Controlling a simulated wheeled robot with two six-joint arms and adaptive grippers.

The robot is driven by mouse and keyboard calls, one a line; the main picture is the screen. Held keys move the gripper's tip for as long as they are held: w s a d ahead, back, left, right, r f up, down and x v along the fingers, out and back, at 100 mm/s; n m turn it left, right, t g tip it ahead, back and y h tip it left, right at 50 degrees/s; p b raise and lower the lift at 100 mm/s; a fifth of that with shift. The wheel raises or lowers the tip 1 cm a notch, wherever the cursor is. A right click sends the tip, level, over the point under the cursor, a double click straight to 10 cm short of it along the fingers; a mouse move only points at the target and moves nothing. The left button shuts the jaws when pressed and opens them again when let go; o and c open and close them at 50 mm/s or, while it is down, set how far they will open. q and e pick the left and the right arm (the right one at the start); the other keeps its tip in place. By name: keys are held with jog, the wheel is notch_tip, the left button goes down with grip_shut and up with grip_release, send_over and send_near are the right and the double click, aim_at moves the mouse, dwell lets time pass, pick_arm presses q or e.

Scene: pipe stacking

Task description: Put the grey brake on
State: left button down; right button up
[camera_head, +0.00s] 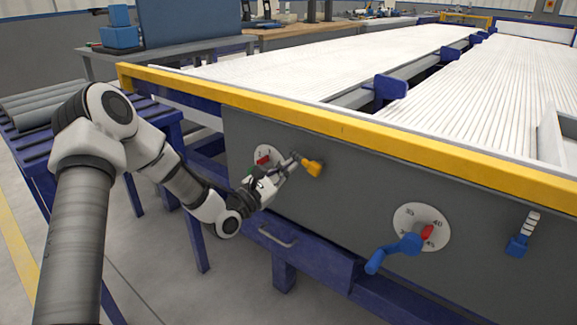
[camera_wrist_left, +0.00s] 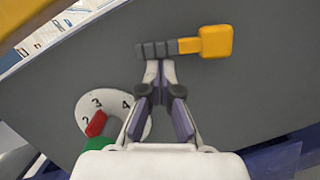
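A brake lever with a yellow end (camera_head: 312,167) sits on the grey front panel. In the left wrist view its yellow end (camera_wrist_left: 215,41) points right, and a strip of dark grey segments (camera_wrist_left: 157,49) lies to its left. My left gripper (camera_head: 294,160) is at the panel, close beside this lever. In the left wrist view its fingertips (camera_wrist_left: 160,68) are together just below the grey segments, with nothing visible between them. I cannot tell whether they touch the strip. A second lever with a blue end (camera_head: 517,245) and pale segments is at the far right. My right gripper is not in view.
A numbered dial (camera_head: 267,156) with a red pointer and green handle (camera_wrist_left: 100,143) is left of the yellow lever. Another dial (camera_head: 421,226) has a blue crank (camera_head: 396,251). A yellow rail (camera_head: 330,125) runs above the panel; a drawer handle (camera_head: 277,238) is below.

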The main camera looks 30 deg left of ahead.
pick_arm(q)
jog(key=shift+r+m+p, duration=0.65)
jog(key=shift+m+p, duration=0.05)
jog(key=shift+p, duration=0.05)
jog(key=r+m+p, duration=0.1)
jog(key=m+p, duration=0.2)
jog(key=d+r+m+g+h+p, duration=0.1)
jog(key=r+m+p, duration=0.1)
jog(key=m+p, duration=0.1)
jog(key=d+r+m+g+p, duration=0.1)
jog(key=m+p, duration=0.1)
jog(key=p, duration=0.1)
jog(key=shift+s+r+m+h, duration=0.1)
jog(key=shift+r+m+h, duration=0.2)
jog(key=shift+m+h, duration=0.1)
jog(key=m+p, duration=0.1)
jog(key=d+m+g+p, duration=0.1)
jog(key=shift+r+m, duration=0.25)
jog(key=shift+m, duration=0.15)
jog(key=shift+d+r, duration=0.1)
jog(key=shift+d, duration=0.2)
jog(key=shift+p, duration=0.3)
